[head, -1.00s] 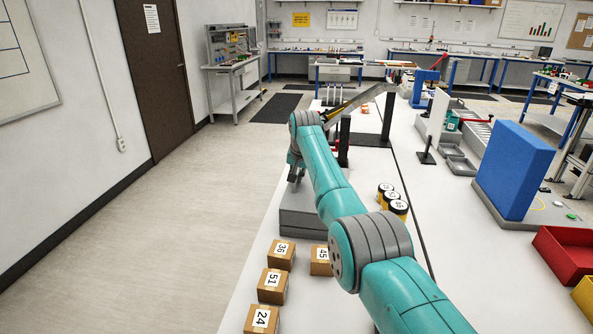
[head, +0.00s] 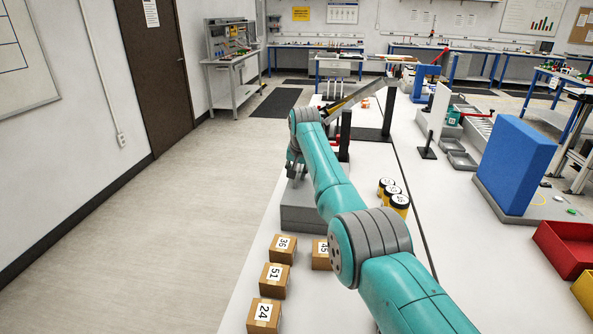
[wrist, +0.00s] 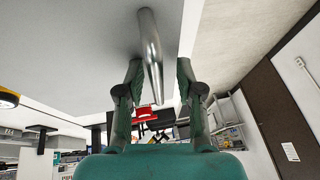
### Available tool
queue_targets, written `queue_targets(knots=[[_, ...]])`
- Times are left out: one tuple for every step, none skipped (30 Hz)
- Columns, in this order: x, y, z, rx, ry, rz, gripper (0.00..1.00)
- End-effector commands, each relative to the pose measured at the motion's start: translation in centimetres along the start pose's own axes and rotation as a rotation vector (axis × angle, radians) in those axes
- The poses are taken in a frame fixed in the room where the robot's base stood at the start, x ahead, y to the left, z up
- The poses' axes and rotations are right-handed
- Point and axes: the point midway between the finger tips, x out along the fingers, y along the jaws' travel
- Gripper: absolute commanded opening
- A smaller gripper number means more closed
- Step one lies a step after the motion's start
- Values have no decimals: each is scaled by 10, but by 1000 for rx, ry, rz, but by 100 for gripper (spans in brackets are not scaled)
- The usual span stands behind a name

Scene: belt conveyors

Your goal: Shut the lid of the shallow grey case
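The shallow grey case (head: 298,216) stands on the white table, partly hidden behind my teal arm in the head view. It shows as a low grey block; I cannot tell there how far its lid is open. In the wrist view a broad smooth grey surface (wrist: 85,28), seemingly of the case, fills the upper left. A shiny metal bar handle (wrist: 152,50) runs between my gripper's fingers. My gripper (wrist: 158,72) has its fingers apart on both sides of the bar, with a gap showing on each side. In the head view my gripper (head: 296,170) is at the case's far end.
Several numbered cardboard boxes (head: 274,278) stand near the case on the near side. Yellow-and-black cans (head: 393,195) stand right of my arm. A black post (head: 345,136) rises beyond the gripper. Floor lies free to the left of the table.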

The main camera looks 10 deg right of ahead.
Motion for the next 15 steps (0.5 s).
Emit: queue_targets(knots=[[0, 0, 0, 0, 0, 1, 37], [-1, 0, 0, 0, 0, 1, 37], [-2, 0, 0, 0, 0, 0, 37], [-4, 0, 0, 0, 1, 0, 37], [-6, 0, 0, 0, 0, 0, 37], [-8, 0, -1, 0, 1, 0, 37], [-11, 0, -1, 0, 2, 0, 37], [-14, 0, 0, 0, 1, 0, 37], [-18, 0, -1, 0, 2, 0, 37], [-22, 0, -1, 0, 2, 0, 37], [-26, 0, 0, 0, 2, -1, 37], [-30, 0, 0, 0, 1, 0, 37], [-36, 0, -1, 0, 4, -1, 37], [-42, 0, -1, 0, 3, -1, 37], [-50, 0, -1, 0, 3, -1, 37]])
